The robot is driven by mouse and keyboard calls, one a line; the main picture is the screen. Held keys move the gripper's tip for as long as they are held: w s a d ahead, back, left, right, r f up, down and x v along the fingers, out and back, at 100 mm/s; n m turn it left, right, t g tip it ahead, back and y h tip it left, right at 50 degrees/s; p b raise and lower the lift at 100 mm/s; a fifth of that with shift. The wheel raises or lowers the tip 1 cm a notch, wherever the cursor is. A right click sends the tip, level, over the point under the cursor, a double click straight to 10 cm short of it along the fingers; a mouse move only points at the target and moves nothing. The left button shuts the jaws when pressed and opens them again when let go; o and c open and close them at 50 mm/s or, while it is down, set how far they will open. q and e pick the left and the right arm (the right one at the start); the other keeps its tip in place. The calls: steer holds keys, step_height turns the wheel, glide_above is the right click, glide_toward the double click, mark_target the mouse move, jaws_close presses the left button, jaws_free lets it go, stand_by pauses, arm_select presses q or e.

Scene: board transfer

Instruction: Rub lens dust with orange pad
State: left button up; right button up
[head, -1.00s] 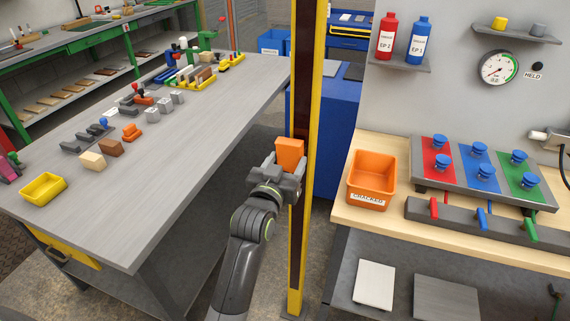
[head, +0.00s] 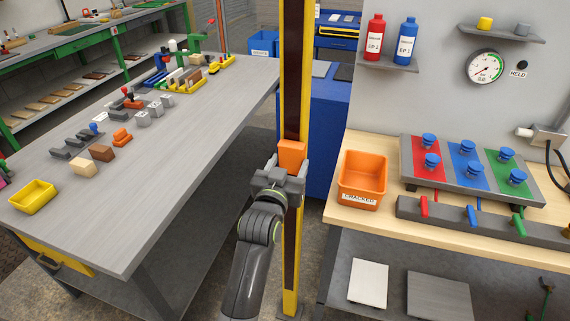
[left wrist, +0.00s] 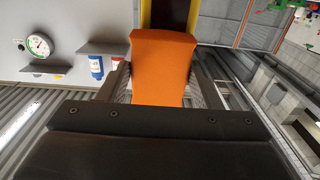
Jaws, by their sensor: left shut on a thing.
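My left gripper (head: 287,169) is in the middle of the head view, in front of a yellow and black post. It is shut on an orange block-like pad (head: 291,154), held up in the air between the grey table and the wooden bench. In the left wrist view the orange pad (left wrist: 163,68) stands between the two fingers of the left gripper (left wrist: 162,88). I cannot make out a lens or dust in these frames. My right gripper is not in view.
The yellow and black post (head: 292,230) stands right by the gripper. The grey table (head: 150,190) at left holds a yellow tray (head: 33,196) and several small parts. The wooden bench at right holds an orange bin (head: 362,180) and a coloured knob panel (head: 465,165). The table's front is clear.

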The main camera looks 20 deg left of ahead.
arm_select(q)
steer(key=shift+s+d+p, duration=0.2)
steer(key=shift+d+p, duration=0.25)
steer(key=shift+d, duration=0.25)
steer(key=shift+a+p, duration=0.75)
steer(key=shift+a, duration=1.25)
steer(key=shift+s+p, duration=0.4)
steer(key=shift+s+a+p, duration=0.1)
steer(key=shift+s+p, duration=0.45)
steer(key=shift+s, duration=2)
